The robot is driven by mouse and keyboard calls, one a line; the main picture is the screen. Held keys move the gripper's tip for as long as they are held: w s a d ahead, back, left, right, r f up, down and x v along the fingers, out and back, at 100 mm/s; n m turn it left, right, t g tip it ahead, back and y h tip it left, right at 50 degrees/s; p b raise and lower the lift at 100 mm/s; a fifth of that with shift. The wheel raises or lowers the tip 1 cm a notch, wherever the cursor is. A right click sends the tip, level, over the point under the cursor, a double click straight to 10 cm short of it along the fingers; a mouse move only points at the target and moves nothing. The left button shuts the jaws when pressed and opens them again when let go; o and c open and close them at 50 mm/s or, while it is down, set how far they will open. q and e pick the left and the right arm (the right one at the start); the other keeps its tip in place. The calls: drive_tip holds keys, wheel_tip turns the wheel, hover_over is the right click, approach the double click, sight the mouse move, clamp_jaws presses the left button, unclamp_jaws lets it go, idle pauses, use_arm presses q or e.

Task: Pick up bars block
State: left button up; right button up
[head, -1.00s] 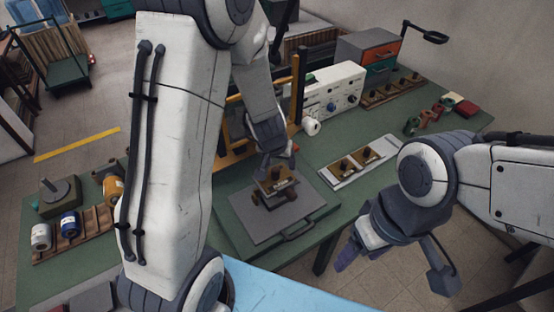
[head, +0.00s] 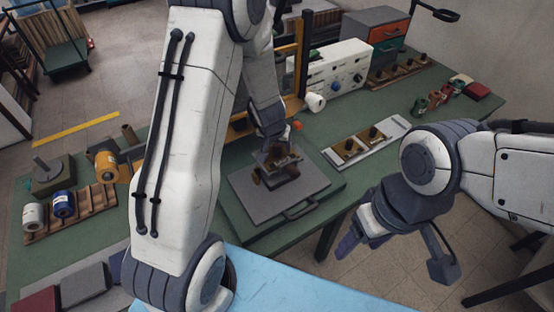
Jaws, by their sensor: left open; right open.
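My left gripper (head: 277,158) is open and points down at a small block (head: 284,168) with brass-coloured parts. That block is at the grey plate (head: 262,199) on the green table. The gripper partly covers it, so I cannot tell its marking or whether the fingers touch it. Two more brass blocks with dark knobs, a nearer one (head: 348,147) and a farther one (head: 373,136), stand on a pale tray (head: 393,128) to the right. I cannot read which is the bars block. My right gripper (head: 396,258) is open and empty, beyond the table's right edge.
A white control box (head: 335,75) and a rack of several more blocks (head: 398,72) stand behind. Spools (head: 63,204) stand on a wooden rack at left. A blue surface (head: 275,285) lies in front. My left arm hides part of the table.

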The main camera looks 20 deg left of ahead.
use_arm(q)
clamp_jaws()
drive_tip(key=shift+r, duration=0.1)
idle(1.3)
